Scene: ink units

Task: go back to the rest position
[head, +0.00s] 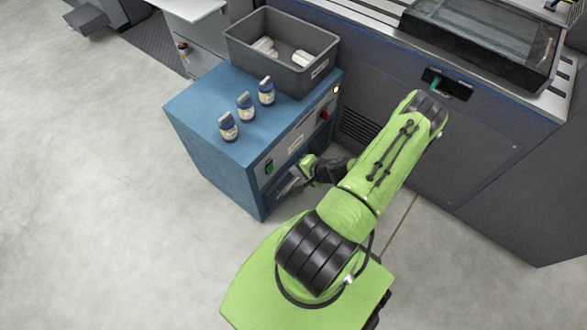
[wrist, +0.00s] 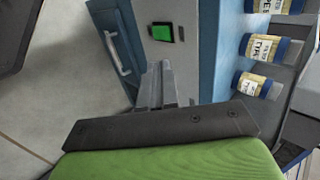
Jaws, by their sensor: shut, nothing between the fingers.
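My gripper (head: 288,187) is shut and empty, low in front of the blue cabinet (head: 215,150), near the lower part of its front face. In the wrist view its two fingers (wrist: 157,85) lie close together, pointing toward the cabinet front just below a green switch (wrist: 162,33). I cannot tell whether the fingertips touch the cabinet. My green arm reaches from the lower middle of the head view, bends at the upper right and comes back to the cabinet.
Three ink bottles (head: 246,107) stand on the cabinet top beside a grey bin (head: 252,50) holding white items. A metal handle (wrist: 118,55) is left of the switch. A large grey machine (head: 480,160) stands right behind my arm. The floor at left is clear.

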